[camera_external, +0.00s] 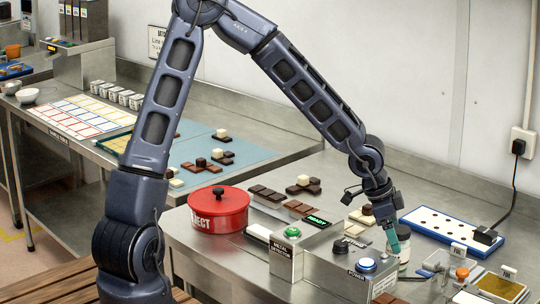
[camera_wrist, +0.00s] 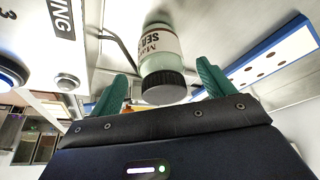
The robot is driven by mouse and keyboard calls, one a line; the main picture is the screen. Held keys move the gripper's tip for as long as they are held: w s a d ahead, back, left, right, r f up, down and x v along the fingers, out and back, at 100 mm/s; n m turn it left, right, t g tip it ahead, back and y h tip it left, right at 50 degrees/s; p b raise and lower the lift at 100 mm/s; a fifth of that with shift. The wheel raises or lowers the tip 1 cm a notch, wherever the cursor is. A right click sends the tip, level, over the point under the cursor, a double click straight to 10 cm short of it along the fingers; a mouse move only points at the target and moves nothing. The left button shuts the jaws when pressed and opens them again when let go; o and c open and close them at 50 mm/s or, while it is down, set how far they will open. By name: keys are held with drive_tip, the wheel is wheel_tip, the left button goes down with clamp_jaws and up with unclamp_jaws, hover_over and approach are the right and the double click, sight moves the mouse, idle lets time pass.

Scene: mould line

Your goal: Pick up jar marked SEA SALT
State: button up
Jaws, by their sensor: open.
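The jar marked SEA SALT (camera_wrist: 160,48) has a white label, a pale green body and a black ribbed lid. In the wrist view it lies ahead of my gripper (camera_wrist: 163,84), with the lid in the gap between the green fingers. The fingers are apart and I see clear space on both sides of the lid. In the external view my gripper (camera_external: 392,238) points down at the jar (camera_external: 405,254), which is mostly hidden behind the finger. The jar stands on the steel bench.
A control box with a blue button (camera_external: 366,265) stands just left of the jar. A white board with holes and a blue rim (camera_external: 452,230) lies to the right. A red lidded pot (camera_external: 219,212) and chocolate pieces (camera_external: 268,193) are further left. A cable runs near the jar.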

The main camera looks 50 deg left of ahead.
drive_tip(key=shift+x, duration=1.9)
drive_tip(key=shift+w, duration=0.1)
drive_tip(key=c, duration=1.2)
drive_tip(key=shift+r, duration=0.2)
